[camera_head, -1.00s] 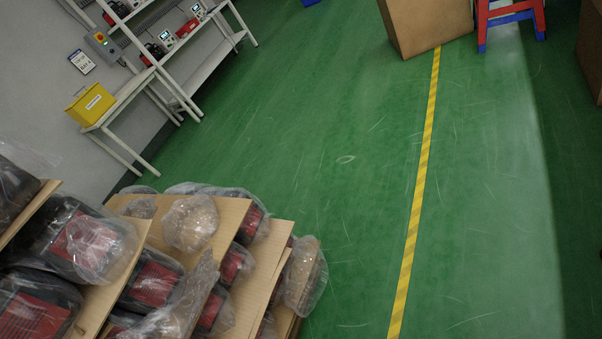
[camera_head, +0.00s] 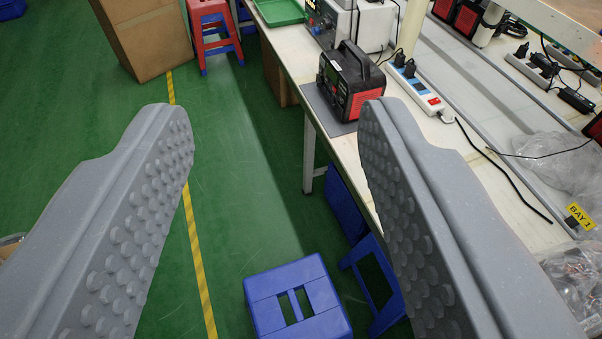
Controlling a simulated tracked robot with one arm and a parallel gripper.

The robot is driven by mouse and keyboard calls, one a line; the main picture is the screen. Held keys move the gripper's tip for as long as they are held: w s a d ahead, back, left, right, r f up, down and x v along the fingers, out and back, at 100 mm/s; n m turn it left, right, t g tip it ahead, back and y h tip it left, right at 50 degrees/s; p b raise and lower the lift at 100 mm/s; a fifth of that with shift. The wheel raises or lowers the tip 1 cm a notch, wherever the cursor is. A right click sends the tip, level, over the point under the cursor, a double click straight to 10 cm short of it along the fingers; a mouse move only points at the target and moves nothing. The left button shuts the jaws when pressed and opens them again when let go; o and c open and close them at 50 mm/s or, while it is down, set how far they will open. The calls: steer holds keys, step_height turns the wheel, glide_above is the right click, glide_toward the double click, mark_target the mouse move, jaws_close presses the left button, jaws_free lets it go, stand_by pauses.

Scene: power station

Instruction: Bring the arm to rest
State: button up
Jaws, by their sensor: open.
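My gripper (camera_head: 275,125) is open, with its two grey studded fingers wide apart and nothing between them. It hangs above the green floor and the edge of a workbench (camera_head: 292,68). The right finger covers part of the bench front. The rest of my arm is not in view.
A black and red power station (camera_head: 349,82) stands on a grey mat on the bench. A power strip (camera_head: 416,89) and cables lie right of it. Blue stools (camera_head: 298,300) stand below; a red stool (camera_head: 213,32) and cardboard box (camera_head: 143,36) stand behind.

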steer(key=shift+r, duration=0.15)
step_height(320, 180, up, 6)
steer(key=p, duration=0.6)
steer(key=shift+w+r, duration=0.1)
stand_by(0.5)
